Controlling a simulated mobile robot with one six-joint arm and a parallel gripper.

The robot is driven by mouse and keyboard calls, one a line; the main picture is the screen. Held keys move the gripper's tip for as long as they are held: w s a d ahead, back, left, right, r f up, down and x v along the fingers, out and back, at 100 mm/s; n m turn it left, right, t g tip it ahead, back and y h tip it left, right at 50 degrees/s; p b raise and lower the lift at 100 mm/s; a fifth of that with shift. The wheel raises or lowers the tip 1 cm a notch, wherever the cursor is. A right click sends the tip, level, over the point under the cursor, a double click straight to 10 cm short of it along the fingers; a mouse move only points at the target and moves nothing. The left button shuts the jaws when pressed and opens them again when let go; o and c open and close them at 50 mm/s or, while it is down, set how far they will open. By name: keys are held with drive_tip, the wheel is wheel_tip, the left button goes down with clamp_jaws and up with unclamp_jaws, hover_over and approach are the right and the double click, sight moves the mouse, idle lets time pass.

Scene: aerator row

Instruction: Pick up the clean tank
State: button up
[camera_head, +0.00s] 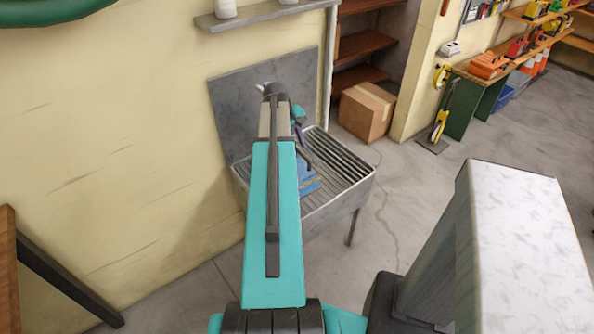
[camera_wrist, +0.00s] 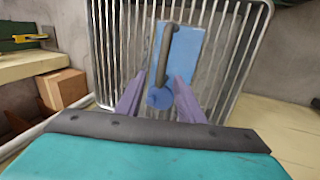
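A blue tank (camera_wrist: 184,52) with a dark curved handle lies on the ribbed metal rack of the sink. I take it for the clean tank, though no label is legible. In the head view the blue tank (camera_head: 309,183) shows only in part, with my arm hiding its left side. My gripper (camera_wrist: 160,76) has two purple fingers standing apart. The tank's handle and its round blue end appear between them in the wrist view. I cannot tell how much depth separates the fingertips from the handle, and no grip shows.
The metal sink (camera_head: 345,201) has a raised rim and a tall back panel (camera_head: 228,112) against the wall. A shelf (camera_head: 262,14) with white containers hangs above. A cardboard box (camera_head: 367,112) stands on the floor beyond. A pale-topped block (camera_head: 525,240) stands at the right.

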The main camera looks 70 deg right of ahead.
clamp_jaws()
idle(1.4)
